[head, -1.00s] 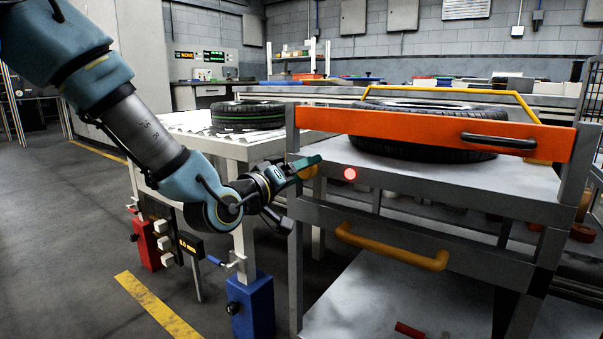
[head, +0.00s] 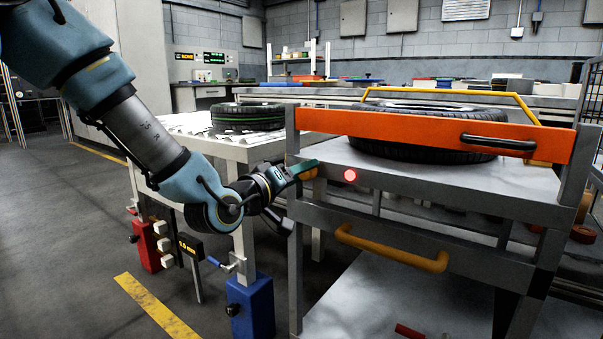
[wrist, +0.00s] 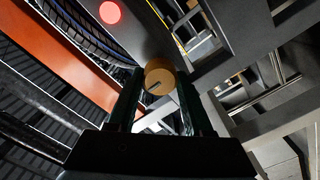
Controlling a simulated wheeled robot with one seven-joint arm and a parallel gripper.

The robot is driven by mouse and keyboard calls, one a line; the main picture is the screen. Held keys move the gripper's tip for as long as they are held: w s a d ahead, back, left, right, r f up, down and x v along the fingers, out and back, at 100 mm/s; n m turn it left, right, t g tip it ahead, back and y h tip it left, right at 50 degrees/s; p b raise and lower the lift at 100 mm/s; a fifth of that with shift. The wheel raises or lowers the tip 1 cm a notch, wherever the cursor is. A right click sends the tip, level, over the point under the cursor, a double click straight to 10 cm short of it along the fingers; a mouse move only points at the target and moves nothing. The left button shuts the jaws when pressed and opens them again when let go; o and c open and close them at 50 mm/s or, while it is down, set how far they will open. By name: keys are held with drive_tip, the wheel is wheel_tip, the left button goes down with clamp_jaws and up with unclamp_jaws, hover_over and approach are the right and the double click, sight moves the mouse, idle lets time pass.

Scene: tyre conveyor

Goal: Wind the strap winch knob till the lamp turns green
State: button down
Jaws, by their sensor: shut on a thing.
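The winch knob (wrist: 160,78) is a round tan-orange knob with a dark slot mark on its face. In the wrist view it sits between the two fingers of my gripper (wrist: 160,100), which is shut on it. In the head view my gripper (head: 305,169) reaches the left front post of the cart, and the fingers mostly hide the knob. The lamp (head: 350,175) glows red on the cart's front edge, just right of the gripper. It also shows red in the wrist view (wrist: 110,12). The strap itself cannot be made out clearly.
The grey cart (head: 440,185) carries a black tyre (head: 420,150) behind an orange bar (head: 400,130). A yellow handle (head: 390,250) juts out below the lamp. A roller table (head: 190,140) with another tyre (head: 248,116) stands left, behind my arm. Open floor lies at left.

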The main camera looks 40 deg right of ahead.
drive_tip(key=shift+m, duration=0.3)
drive_tip(key=m+b, duration=0.6)
drive_tip(key=m, duration=0.5)
drive_tip(key=shift+m+b, duration=0.4)
idle(0.5)
drive_tip(key=shift+c, duration=1.5)
unclamp_jaws()
drive_tip(key=shift+s+a, duration=0.1)
